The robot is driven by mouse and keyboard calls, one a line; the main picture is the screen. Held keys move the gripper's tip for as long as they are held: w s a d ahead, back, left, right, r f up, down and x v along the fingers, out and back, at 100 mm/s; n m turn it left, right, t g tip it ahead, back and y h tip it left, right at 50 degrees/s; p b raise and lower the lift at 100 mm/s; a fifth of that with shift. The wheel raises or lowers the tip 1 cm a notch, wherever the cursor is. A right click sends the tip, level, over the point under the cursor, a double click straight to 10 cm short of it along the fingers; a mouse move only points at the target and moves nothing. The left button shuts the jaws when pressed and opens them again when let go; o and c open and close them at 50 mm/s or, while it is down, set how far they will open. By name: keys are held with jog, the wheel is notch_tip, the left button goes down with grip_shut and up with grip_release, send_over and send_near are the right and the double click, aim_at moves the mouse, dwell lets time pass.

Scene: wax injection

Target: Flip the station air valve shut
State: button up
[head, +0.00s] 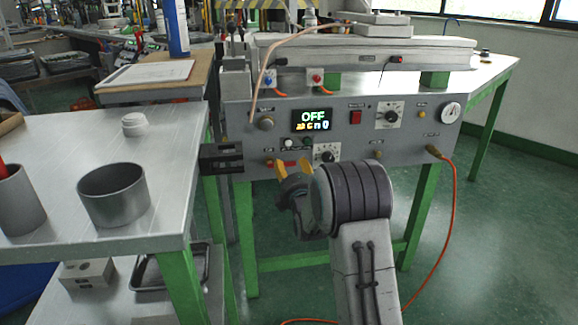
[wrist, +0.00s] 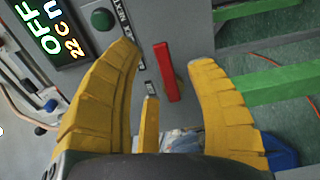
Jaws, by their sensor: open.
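The air valve's red lever (wrist: 167,72) shows on the grey panel in the wrist view, long and narrow, running roughly up and down the picture. My gripper (wrist: 162,55) has its yellow fingers spread, one on each side of the lever. Nothing is held, and I see no clear contact with the lever. In the head view my gripper (head: 292,166) is at the lower left of the station's front panel (head: 350,150). The lever is mostly hidden there behind the fingers.
The lit display (head: 312,119) reads OFF. A green button (wrist: 102,18) sits close to the left finger. A black block (head: 221,157) is left of my gripper. A metal table (head: 60,160) with cups stands at left. An orange hose (head: 452,200) hangs at right.

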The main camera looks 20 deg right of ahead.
aim_at(289, 163)
jog(key=shift+b+x, duration=0.3)
jog(key=shift+x, duration=1.5)
jog(key=shift+c, duration=0.2)
grip_shut()
